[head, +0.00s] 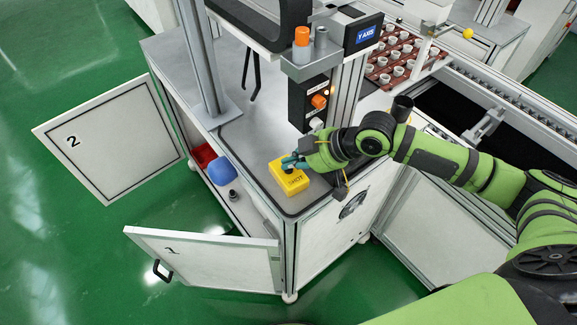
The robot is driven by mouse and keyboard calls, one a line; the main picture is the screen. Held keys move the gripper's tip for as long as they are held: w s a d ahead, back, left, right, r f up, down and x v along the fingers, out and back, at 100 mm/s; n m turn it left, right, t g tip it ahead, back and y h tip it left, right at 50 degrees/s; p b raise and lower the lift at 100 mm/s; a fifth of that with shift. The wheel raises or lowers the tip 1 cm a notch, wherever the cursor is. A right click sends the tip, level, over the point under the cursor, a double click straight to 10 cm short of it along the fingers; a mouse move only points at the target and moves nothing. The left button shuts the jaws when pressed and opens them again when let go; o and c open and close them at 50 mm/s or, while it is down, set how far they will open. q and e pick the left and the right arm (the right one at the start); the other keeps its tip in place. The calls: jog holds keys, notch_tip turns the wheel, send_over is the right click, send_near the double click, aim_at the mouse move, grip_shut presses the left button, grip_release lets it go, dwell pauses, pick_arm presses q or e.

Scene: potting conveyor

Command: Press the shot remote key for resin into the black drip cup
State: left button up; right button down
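The yellow shot remote (289,185) lies on the grey tabletop near the front corner of the station, with "SHOT" lettering on its top. My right gripper (293,163) is over the far half of the remote, its teal fingertips at or just above the key area. I cannot tell whether the fingertips touch the key or how far apart they are. A black cup (402,106) stands behind my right arm, its lower part hidden; I cannot see inside it. My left gripper is not in view.
A black control box (307,105) with an orange knob stands just behind the remote. A dark red tray (392,62) holds several small white cups. Cabinet doors 1 (205,255) and 2 (108,140) hang open. A blue item (222,172) sits inside the cabinet.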

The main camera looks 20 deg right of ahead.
aim_at(291, 171)
jog(key=shift+f, duration=0.45)
dwell(0.8)
jog(key=shift+r, duration=0.1)
jog(key=shift+r+p, duration=0.75)
jog(key=shift+p, duration=0.2)
notch_tip(291, 171, up, 5)
jog(key=p, duration=0.5)
jog(key=shift+r, duration=0.15)
jog(key=shift+a, duration=0.1)
